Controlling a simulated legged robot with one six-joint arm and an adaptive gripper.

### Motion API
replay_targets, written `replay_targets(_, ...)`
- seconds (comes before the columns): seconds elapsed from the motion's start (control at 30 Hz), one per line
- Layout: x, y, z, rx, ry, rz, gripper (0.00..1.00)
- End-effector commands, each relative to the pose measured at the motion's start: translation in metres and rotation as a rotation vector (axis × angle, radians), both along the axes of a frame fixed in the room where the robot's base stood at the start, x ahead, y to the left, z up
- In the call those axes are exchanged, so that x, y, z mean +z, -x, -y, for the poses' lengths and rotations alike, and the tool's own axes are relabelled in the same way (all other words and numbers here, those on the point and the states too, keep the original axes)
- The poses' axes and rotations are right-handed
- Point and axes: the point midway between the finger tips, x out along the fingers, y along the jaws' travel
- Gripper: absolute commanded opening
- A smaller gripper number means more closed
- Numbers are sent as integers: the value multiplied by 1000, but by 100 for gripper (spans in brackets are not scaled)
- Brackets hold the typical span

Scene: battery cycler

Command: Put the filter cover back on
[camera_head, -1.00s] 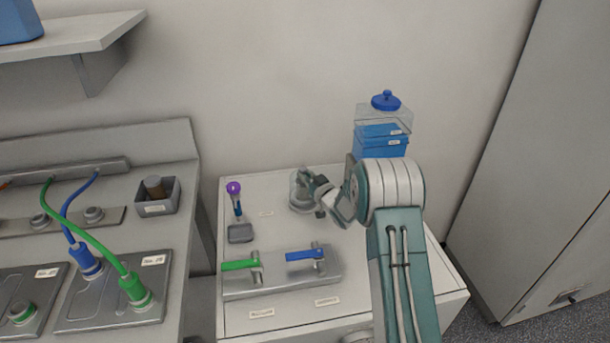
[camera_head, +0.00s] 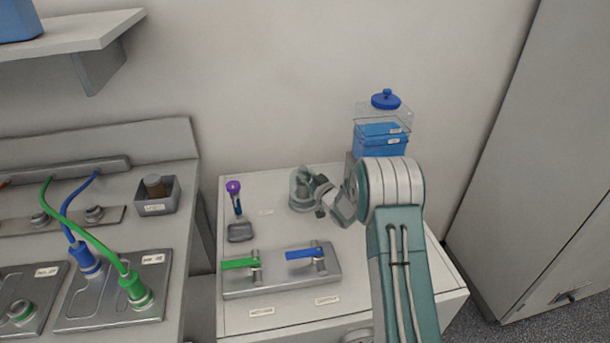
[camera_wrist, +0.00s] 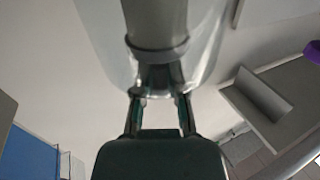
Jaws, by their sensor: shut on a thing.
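A clear, rounded filter cover (camera_wrist: 98,45) fills the upper middle of the wrist view. A grey cylinder (camera_wrist: 155,20) with a ringed lower end shows within its outline. My gripper (camera_wrist: 160,97) is shut on the cover at its near end. In the head view my gripper (camera_head: 315,188) is low over the back of the white cabinet top, at a grey round filter fitting (camera_head: 300,199). The cover is small and hard to make out there. I cannot tell whether it is seated on the fitting or just above it.
A blue-lidded clear container (camera_head: 384,130) stands behind my arm. A purple-topped tool (camera_head: 235,197) stands in a grey holder (camera_head: 240,232) to the left. A plate with green (camera_head: 240,264) and blue (camera_head: 305,254) valve handles lies in front. The cabinet top between them is clear.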

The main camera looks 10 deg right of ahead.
Motion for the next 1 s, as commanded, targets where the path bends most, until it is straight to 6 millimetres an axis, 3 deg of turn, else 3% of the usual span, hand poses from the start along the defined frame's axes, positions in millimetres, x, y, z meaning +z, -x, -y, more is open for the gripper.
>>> replay_targets(0.87,-1,0,0,0,0,1,0)
replay_targets(0.9,-1,0,0,0,0,1,26)
replay_targets(0.97,-1,0,0,0,0,1,53)
replay_targets(1.0,-1,0,0,0,0,1,57)
